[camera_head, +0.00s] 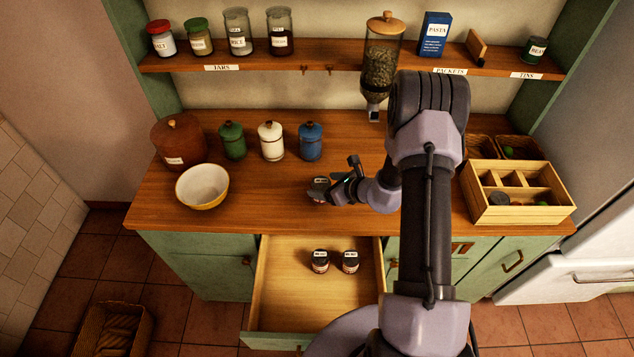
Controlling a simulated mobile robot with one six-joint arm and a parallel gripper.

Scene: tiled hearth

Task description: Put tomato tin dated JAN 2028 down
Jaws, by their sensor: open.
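A small tin (318,186) with a pale label on its lid is at the worktop, left of my gripper (331,190). My gripper is open and its fingers are close beside this tin; I cannot tell whether they touch it. Two similar dark tins with white lid labels, a left one (320,261) and a right one (350,261), stand side by side in the open drawer (285,300). The dates on the lids are too small to read.
The wooden worktop (260,190) has free room around the tin. A yellow-white bowl (202,187), brown crock (180,140) and several canisters stand left. A divided wooden box (520,208) stands right. The shelf (340,66) carries jars, a pasta packet (434,35) and one tin (536,48).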

